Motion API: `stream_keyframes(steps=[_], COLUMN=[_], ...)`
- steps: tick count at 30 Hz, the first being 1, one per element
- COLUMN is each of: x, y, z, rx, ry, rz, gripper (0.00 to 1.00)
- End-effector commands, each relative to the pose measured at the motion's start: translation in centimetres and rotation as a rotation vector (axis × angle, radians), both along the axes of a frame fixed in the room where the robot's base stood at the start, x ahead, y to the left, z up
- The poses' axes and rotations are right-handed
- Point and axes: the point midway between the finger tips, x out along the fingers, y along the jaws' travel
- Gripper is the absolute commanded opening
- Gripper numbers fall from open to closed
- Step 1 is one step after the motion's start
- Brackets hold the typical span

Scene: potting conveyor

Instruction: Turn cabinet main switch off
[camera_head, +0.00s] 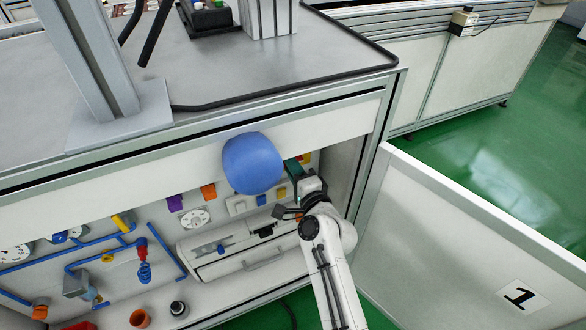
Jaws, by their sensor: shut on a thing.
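The cabinet (374,120) stands open below the grey worktop. A small red and yellow patch (305,157), which looks like the main switch, shows on its back wall at the right end. My gripper (296,176) reaches into the cabinet at this patch and is shut on the switch. The gripper hides most of the switch, so I cannot tell which way its handle is turned. A dark green block shape shows at the fingertips.
A large blue rounded shape (252,163) hides part of the cabinet front left of my gripper. The open door (450,240), marked 1, stands to the right. Blue pipes (105,250), a white drawer unit (250,260) and an orange cup (140,318) are inside.

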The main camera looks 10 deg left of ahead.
Motion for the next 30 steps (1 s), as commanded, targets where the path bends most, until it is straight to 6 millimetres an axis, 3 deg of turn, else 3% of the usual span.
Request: stream_keyframes(steps=[8, 9, 17, 25, 30], x=[-0.1, -0.1, -0.1, -0.2, -1.5], y=[0.0, 0.0, 0.0, -0.1, -1.0], z=[-0.3, -0.3, -0.1, -0.1, 0.0], rx=[-0.006, -0.006, -0.003, -0.002, -0.003], ry=[0.002, 0.002, 0.001, 0.001, 0.002], rz=[0.002, 0.002, 0.001, 0.0, 0.0], gripper=[0.0, 0.19, 0.43, 0.43, 0.43])
